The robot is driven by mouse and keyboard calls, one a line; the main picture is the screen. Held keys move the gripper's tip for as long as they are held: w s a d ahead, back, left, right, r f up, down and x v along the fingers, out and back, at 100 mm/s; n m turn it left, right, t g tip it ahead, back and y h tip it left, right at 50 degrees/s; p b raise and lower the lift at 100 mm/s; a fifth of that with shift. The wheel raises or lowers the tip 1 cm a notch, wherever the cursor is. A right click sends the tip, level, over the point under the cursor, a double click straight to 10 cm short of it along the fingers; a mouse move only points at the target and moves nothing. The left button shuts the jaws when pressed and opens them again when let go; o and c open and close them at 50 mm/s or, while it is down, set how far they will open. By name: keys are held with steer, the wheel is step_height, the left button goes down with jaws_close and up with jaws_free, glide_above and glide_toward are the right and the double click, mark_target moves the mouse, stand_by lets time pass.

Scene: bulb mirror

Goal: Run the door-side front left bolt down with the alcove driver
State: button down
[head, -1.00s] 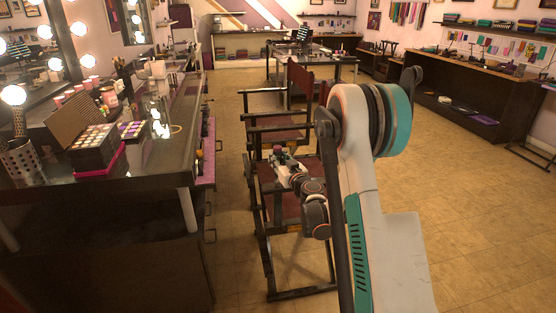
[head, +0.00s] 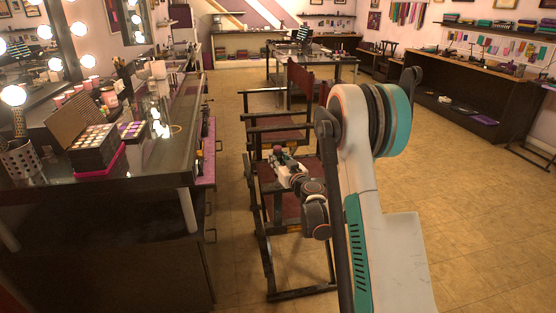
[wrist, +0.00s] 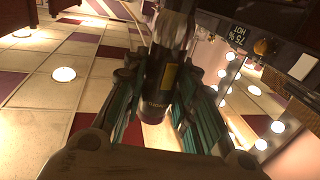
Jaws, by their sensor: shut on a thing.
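My gripper (wrist: 162,88) is shut on a dark cylindrical driver (wrist: 160,82) with a yellow label, held between its teal-sided fingers in the wrist view. In the head view my gripper (head: 281,158) is small and partly hidden by itself, held over the seat area of a dark-framed chair (head: 285,292) with a reddish seat and back. The driver's working end cannot be made out. No bolt can be made out in either view.
A dark makeup counter (head: 100,190) with a lit bulb mirror stands along the left, with a palette box (head: 95,150) on it. A table (head: 340,62) stands at the back. Floor at the right (head: 480,200) is clear. The wrist view shows ceiling tiles and lights.

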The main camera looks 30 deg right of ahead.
mark_target(278, 147)
steer(key=shift+r+p, duration=0.4)
steer(key=shift+r, duration=0.4)
stand_by(0.4)
steer(key=shift+r+p, duration=1.1)
steer(key=shift+r, duration=1.1)
